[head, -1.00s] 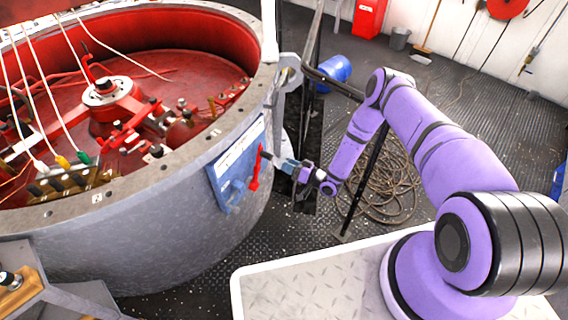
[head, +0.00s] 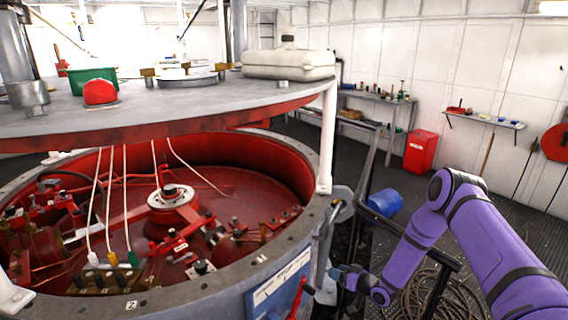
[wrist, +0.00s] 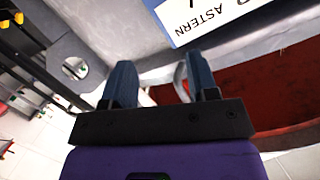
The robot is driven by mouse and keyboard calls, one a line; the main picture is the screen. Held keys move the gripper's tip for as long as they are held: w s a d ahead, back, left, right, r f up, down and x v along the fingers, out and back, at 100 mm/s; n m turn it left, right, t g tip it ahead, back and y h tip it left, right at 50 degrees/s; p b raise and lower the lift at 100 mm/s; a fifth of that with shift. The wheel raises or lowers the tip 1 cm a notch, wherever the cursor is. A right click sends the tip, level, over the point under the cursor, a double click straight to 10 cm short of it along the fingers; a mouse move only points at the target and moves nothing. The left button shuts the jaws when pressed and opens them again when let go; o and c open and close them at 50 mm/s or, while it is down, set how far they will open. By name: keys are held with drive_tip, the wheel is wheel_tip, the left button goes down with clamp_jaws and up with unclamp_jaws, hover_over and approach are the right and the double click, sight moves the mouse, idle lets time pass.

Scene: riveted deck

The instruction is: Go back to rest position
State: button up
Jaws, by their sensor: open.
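My gripper (head: 336,270) is at the end of my purple arm, just right of the drum-shaped housing. In the wrist view its two dark blue fingers (wrist: 160,72) stand apart with nothing between them. A red lever (head: 297,298) on a blue and white panel (head: 278,284) sits on the housing's outer wall, left of my gripper and apart from it. The panel's lower part is cut off by the picture's edge. In the wrist view the panel (wrist: 205,18) shows upside down with the word ASTERN.
The grey housing rim (head: 225,283) is close left of my gripper. A dark rail (head: 368,170) and a white post (head: 327,135) stand near my arm. A blue barrel (head: 386,202) and coiled rope (head: 445,300) lie on the floor beyond. A round lid (head: 215,98) hangs over the housing.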

drive_tip(key=w+d+r+h, duration=0.3)
drive_tip(key=r, duration=0.9)
drive_tip(key=w+d+r+h, duration=0.2)
drive_tip(key=r+h, duration=0.1)
drive_tip(key=r, duration=0.8)
drive_tip(key=s+d+r+g+h, duration=0.15)
drive_tip(key=s+r, duration=0.25)
drive_tip(key=r, duration=0.6)
drive_tip(key=s+d+r+h, duration=0.2)
drive_tip(key=s+d+r, duration=0.1)
drive_tip(key=r, duration=0.6)
drive_tip(key=s+d+r+m+g+h, duration=0.1)
drive_tip(key=s+r, duration=0.6)
drive_tip(key=s, duration=0.3)
drive_tip(key=s+d+r+m+g+h, duration=0.1)
drive_tip(key=s+r+m+h, duration=0.1)
drive_tip(key=s+r, duration=0.6)
drive_tip(key=s+a+m+g+y, duration=0.1)
drive_tip(key=s+g, duration=0.1)
drive_tip(key=s, duration=2.2)
drive_tip(key=shift+s+a+r, duration=0.3)
drive_tip(key=shift+a+r, duration=0.05)
drive_tip(key=shift+r, duration=0.1)
drive_tip(key=shift+y, duration=0.25)
